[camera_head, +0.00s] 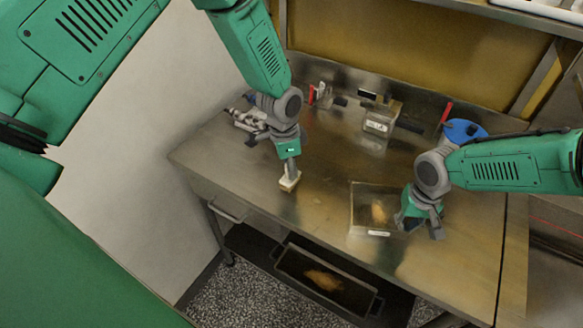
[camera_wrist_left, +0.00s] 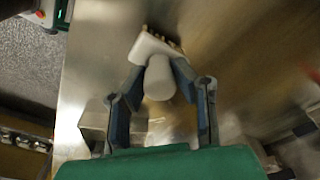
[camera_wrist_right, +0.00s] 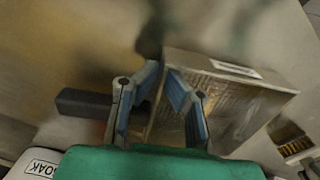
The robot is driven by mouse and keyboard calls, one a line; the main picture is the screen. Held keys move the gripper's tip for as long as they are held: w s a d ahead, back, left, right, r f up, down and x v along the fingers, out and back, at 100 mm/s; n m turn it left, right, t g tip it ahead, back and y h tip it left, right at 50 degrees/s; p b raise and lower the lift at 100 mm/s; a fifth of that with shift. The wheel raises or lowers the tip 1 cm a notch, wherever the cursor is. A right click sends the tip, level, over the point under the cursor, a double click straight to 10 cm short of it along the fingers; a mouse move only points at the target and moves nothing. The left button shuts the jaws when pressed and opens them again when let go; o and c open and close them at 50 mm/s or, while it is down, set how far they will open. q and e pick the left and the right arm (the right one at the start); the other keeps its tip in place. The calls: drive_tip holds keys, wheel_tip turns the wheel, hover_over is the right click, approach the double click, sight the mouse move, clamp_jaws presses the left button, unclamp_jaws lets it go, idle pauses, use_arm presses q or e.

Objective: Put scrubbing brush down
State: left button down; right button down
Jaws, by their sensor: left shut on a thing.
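The scrubbing brush (camera_head: 289,182) is a pale block with a stubby white handle, at the table's front left edge in the head view. In the left wrist view the brush (camera_wrist_left: 159,79) points its handle toward me, with bristles on its far side. My left gripper (camera_head: 291,165) is shut on the handle from above, a fingertip on each side (camera_wrist_left: 160,68). The brush is low over or on the tabletop; I cannot tell if it touches. My right gripper (camera_head: 420,222) is at the right side of a clear container, its fingers (camera_wrist_right: 160,70) apart.
The clear container (camera_head: 358,205) on the steel table (camera_head: 325,165) holds something orange-brown. A labelled box (camera_head: 379,124), metal parts (camera_head: 249,119), red-handled tools and a blue round thing (camera_head: 464,130) stand behind. A dark tray (camera_head: 325,285) lies below. The middle of the table is bare.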

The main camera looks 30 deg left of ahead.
use_arm(q)
drive_tip(key=shift+w+a+f, duration=0.1)
drive_tip(key=shift+a+f, duration=0.1)
drive_tip(key=shift+f, duration=0.1)
drive_tip(key=c, duration=1.3)
unclamp_jaws()
drive_tip(key=shift+d, duration=0.1)
drive_tip(key=shift+d+r, duration=0.1)
drive_tip(key=shift+d, duration=0.05)
